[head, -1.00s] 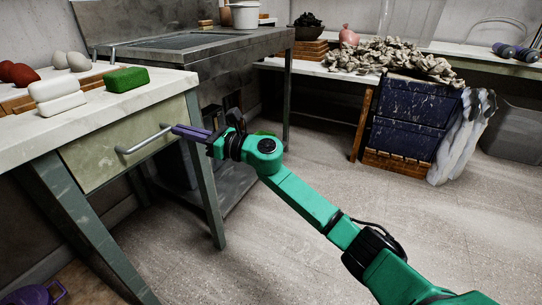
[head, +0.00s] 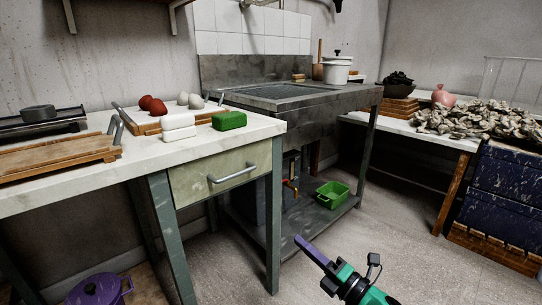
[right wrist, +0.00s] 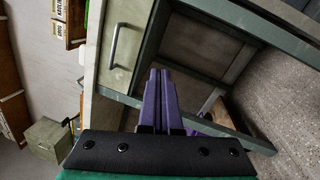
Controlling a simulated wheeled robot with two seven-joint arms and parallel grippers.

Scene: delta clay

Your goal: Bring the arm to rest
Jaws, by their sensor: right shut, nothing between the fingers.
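My right gripper (head: 312,250) is at the lower middle of the head view, over the floor in front of the work table. Its purple fingers are shut with nothing between them, and they also show in the right wrist view (right wrist: 158,85). The gripper is apart from the drawer (head: 228,179) and its metal handle (head: 232,174). The drawer looks shut; its handle also shows in the right wrist view (right wrist: 114,46). My left gripper is in neither view.
A purple pot (head: 98,289) is low at left.

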